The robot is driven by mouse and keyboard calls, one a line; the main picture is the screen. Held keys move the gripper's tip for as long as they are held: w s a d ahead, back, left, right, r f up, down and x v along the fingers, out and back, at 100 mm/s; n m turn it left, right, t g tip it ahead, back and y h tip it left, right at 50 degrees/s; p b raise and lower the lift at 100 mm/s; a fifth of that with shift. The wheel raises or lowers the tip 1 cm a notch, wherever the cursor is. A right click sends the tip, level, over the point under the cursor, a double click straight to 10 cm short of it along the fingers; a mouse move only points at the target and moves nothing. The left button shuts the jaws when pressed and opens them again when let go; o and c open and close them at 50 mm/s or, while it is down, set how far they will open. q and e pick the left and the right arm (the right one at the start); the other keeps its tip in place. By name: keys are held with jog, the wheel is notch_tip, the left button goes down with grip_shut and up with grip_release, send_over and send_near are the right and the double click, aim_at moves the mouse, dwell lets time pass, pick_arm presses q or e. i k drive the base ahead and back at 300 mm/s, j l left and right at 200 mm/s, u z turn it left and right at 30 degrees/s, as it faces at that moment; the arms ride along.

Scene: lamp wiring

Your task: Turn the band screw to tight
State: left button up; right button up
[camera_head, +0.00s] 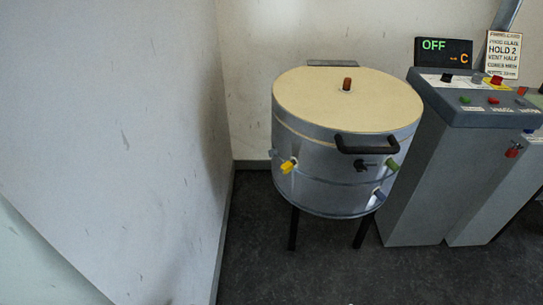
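A round metal kiln (320,200) with a cream lid (330,95) stands on dark legs in the middle of the view. A small black fitting (362,166) sits on its front, below the lid's black handle (366,144); it may be the band screw, but it is too small to be sure. The lid is closed, with a brown plug (347,84) on top. Neither of my grippers is in view.
A grey control cabinet (425,190) stands close to the kiln's right, with buttons on top, a display (443,52) reading OFF and a sign (503,55). A pale wall (130,130) runs along the left. Dark floor (300,270) is clear in front.

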aim_at(273, 153)
jog(key=i+l, duration=0.7)
jog(key=l, duration=0.2)
jog(key=i+l+u, duration=0.1)
jog(key=i+l, duration=0.25)
jog(key=l, duration=0.1)
